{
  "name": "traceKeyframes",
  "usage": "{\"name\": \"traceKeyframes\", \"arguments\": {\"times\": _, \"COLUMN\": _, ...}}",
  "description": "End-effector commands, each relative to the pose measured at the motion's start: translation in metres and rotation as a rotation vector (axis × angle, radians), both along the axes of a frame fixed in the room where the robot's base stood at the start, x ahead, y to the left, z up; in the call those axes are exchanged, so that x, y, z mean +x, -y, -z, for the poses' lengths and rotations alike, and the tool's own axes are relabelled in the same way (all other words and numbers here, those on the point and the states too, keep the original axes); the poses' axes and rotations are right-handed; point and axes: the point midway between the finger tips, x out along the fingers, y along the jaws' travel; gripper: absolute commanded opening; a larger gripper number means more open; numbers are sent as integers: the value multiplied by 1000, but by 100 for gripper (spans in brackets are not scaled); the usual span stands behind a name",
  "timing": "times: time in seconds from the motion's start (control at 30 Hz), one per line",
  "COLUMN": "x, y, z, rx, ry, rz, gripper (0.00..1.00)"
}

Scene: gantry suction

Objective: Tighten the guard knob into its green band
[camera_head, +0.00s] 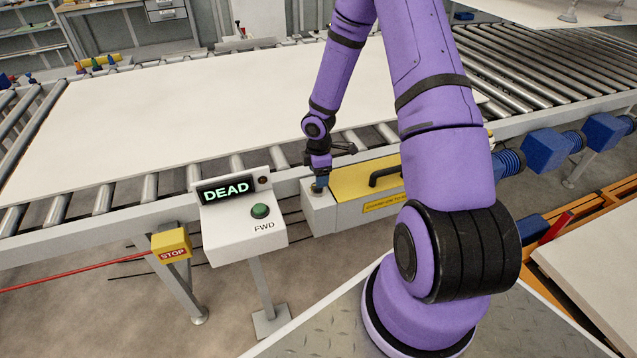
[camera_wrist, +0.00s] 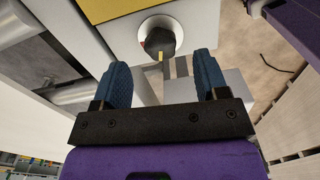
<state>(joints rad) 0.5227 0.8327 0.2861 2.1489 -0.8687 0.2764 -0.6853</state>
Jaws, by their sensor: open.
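The guard knob (camera_wrist: 160,40) is black with a yellow pointer mark that points down in the wrist view. It sits on a round pale dial (camera_wrist: 152,22) that shows a bit of red at its left; I cannot make out a green band. My gripper (camera_wrist: 161,61) is open, its two blue fingers on either side just below the knob in the picture, apart from it. In the head view my gripper (camera_head: 320,185) is over the pale left end of the yellow guard (camera_head: 350,182) and hides the knob.
A control post (camera_head: 240,215) reads DEAD and has a green FWD button (camera_head: 260,211). A yellow STOP box (camera_head: 171,243) with a red cord stands left of it. A large white board (camera_head: 190,110) lies on the roller conveyor (camera_head: 150,190). The guard's black handle (camera_head: 384,176) is close to my arm.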

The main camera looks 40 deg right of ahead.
Motion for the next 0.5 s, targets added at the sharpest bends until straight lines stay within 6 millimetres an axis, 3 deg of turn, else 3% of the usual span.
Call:
{"name": "traceKeyframes", "arguments": {"times": 0.2, "x": 0, "y": 0, "z": 31, "rx": -1, "ry": -1, "rz": -1, "gripper": 67}}
{"name": "traceKeyframes", "arguments": {"times": 0.5, "x": 0, "y": 0, "z": 42, "rx": -1, "ry": 0, "rz": 1, "gripper": 67}}
